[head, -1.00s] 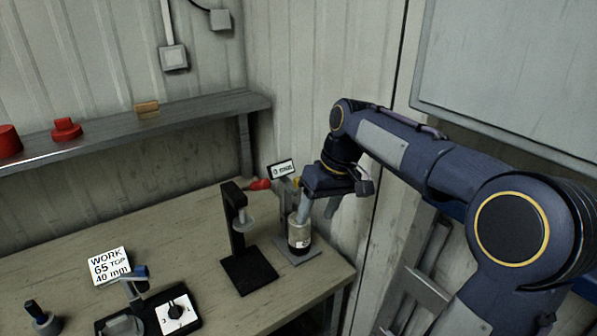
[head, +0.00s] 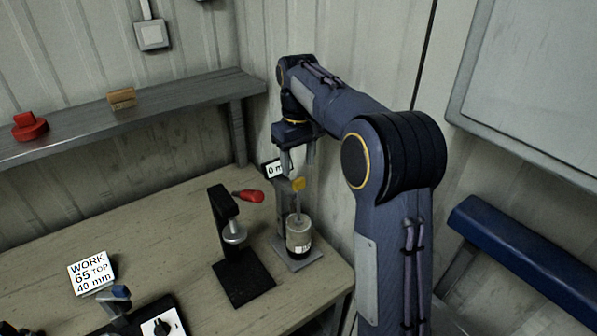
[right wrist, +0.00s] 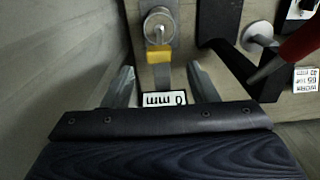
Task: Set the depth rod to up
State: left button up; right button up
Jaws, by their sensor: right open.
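The depth rod (head: 297,205) rises from a pale cylinder with a dark base (head: 299,236) on a small stand at the table's right corner. A yellow tab (head: 298,184) sits at the rod's upper end; it also shows in the right wrist view (right wrist: 159,54). Behind it is a post with a white sign (head: 273,168), reading "0 mm" upside down in the right wrist view (right wrist: 163,98). My right gripper (head: 298,168) is open and empty just above the tab. In the right wrist view its fingers (right wrist: 161,72) stand apart on either side of the sign and post, near the tab.
A black stand (head: 238,260) with a grey disc is left of the cylinder, with a red handle (head: 248,195) behind it. A work card (head: 91,272) lies at left. A shelf (head: 130,122) runs along the wall. A blue bar (head: 525,255) is at right.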

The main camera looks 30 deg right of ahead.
aim_at(299, 179)
jog(key=shift+f, duration=2.5)
jog(key=shift+c, duration=0.2)
